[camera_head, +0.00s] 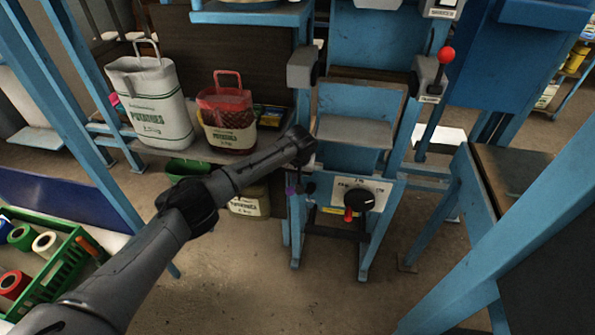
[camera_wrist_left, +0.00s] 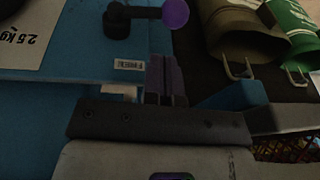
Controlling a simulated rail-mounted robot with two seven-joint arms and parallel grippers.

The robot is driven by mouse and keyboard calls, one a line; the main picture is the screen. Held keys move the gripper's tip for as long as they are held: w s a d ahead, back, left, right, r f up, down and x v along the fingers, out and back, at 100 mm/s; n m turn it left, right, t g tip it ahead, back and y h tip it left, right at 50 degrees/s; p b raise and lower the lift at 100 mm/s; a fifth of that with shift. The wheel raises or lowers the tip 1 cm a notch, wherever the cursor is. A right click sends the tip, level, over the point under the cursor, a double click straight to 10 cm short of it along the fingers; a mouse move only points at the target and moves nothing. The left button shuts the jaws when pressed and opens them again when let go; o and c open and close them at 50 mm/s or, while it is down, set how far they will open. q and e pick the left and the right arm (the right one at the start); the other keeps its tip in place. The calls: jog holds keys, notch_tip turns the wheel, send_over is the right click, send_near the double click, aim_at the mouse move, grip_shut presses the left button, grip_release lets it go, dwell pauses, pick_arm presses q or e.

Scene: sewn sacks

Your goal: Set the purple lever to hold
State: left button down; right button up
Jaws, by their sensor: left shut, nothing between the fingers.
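The purple lever (camera_head: 292,188) is on the left side of the blue machine frame, just below the end of my left arm, small and partly in shadow. In the left wrist view, its purple knob (camera_wrist_left: 175,13) is at the top, joined by a short black arm to a black pivot (camera_wrist_left: 117,20). The lever lies sideways there. A small label, apparently FREE (camera_wrist_left: 128,65), appears upside down beside it. My left gripper (camera_wrist_left: 164,62) is shut and empty, its fingertips close to the lever but apart from the knob. In the head view its fingers are hidden. I see no hold label.
A black dial with a red pointer (camera_head: 358,201) is right of the lever. A red-knobbed lever (camera_head: 446,55) stands higher up. A white sack (camera_head: 150,105) and a red-topped sack (camera_head: 228,118) stand on the shelf to the left. A green crate (camera_head: 50,270) is lower left.

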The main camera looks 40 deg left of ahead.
aim_at(293, 189)
pick_arm(q)
jog(key=f, duration=0.1)
jog(key=f+b, duration=0.1)
jog(key=f, duration=0.1)
jog(key=shift+s+a+f, duration=0.2)
jog(key=shift+a+f, duration=0.15)
jog(key=shift+s+a+f+b, duration=0.15)
jog(key=shift+s+f+b, duration=0.05)
jog(key=shift+f+b, duration=0.4)
